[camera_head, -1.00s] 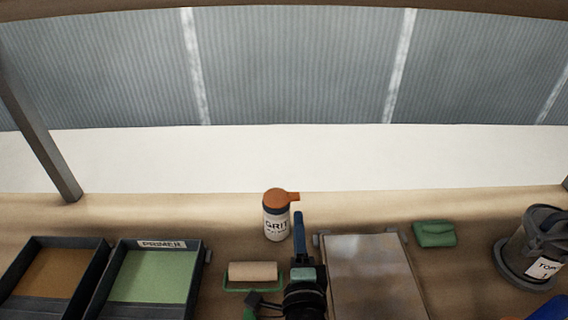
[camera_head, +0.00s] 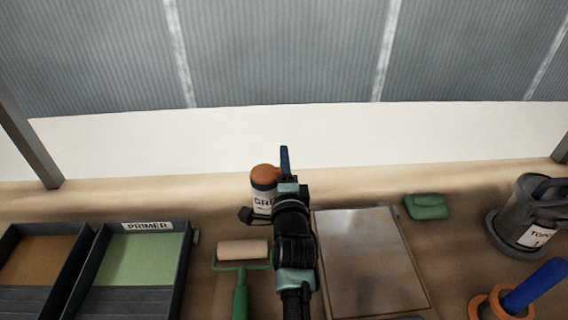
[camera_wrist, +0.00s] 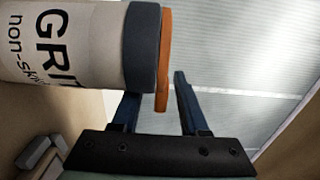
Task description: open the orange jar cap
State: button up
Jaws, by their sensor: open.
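The jar is pale with a dark collar, "GRIT" lettering and an orange cap. In the head view the jar (camera_head: 262,200) stands upright on the bench, its orange cap (camera_head: 265,174) on top, the cap's side tab hidden behind my gripper (camera_head: 284,160). In the wrist view the jar (camera_wrist: 75,45) fills the upper left, and the edge of the cap with its tab (camera_wrist: 163,85) extends toward the space between the fingers. My gripper (camera_wrist: 158,98) is open, one finger on each side of the tab's end. I cannot tell whether either finger touches it.
A paint roller (camera_head: 242,252) and a tray marked PRIMER (camera_head: 187,255) lie to the left. A flat grey panel (camera_head: 370,265) is right of my arm. A green cloth-like block (camera_head: 426,207) and a grey container (camera_head: 530,215) stand farther right. The far bench strip is clear.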

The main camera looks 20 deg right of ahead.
jog(key=shift+w, duration=0.25)
grip_shut()
dwell(1.4)
